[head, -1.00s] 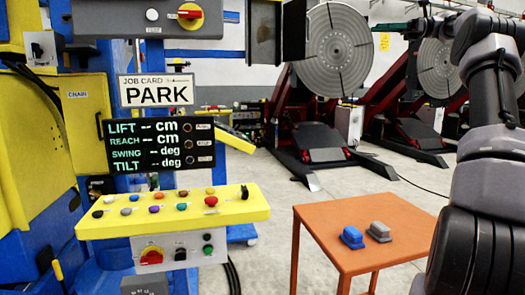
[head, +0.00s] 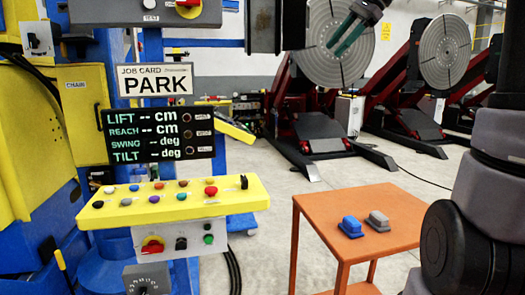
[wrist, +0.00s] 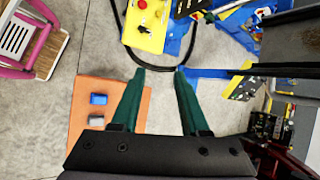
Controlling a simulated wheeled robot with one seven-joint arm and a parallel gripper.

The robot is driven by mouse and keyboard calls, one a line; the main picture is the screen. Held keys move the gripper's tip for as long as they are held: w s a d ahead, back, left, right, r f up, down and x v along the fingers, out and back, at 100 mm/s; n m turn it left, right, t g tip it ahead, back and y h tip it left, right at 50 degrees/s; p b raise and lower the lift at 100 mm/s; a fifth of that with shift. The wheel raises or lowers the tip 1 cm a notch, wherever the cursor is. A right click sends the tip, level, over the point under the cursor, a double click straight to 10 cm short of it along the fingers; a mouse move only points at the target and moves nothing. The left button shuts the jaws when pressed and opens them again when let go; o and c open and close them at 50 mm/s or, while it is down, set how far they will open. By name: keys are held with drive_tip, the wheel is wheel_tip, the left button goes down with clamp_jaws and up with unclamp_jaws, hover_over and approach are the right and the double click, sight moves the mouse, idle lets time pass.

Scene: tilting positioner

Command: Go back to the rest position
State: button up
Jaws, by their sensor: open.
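My gripper (wrist: 160,72) is open and empty, with its two green fingers apart in the wrist view. In the head view my gripper (head: 344,36) hangs at the top, right of centre, in front of a round grey faceplate (head: 328,62). The job card (head: 155,80) reads PARK. The display (head: 155,134) below it shows dashes for lift, reach, swing and tilt. The yellow control panel (head: 172,203) carries several coloured knobs; part of it also shows at the top of the wrist view (wrist: 146,28).
An orange table (head: 335,205) stands at the lower right with a blue block (head: 351,227) and a grey block (head: 378,221) on it. Red positioners with round plates (head: 445,52) stand behind. Grey floor (head: 272,188) is open between panel and table.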

drive_tip(key=s+d+f+n+t+h, duration=0.2)
drive_tip(key=s+f+n, duration=0.2)
drive_tip(key=s+f, duration=0.4)
drive_tip(key=s+d+f+n+t+h, duration=0.2)
drive_tip(key=s+f, duration=0.6)
drive_tip(key=s, duration=0.4)
drive_tip(key=shift+s+n+h, duration=0.35)
drive_tip(key=shift+n+h, duration=0.35)
drive_tip(key=shift+n, duration=0.5)
drive_tip(key=shift+d, duration=0.15)
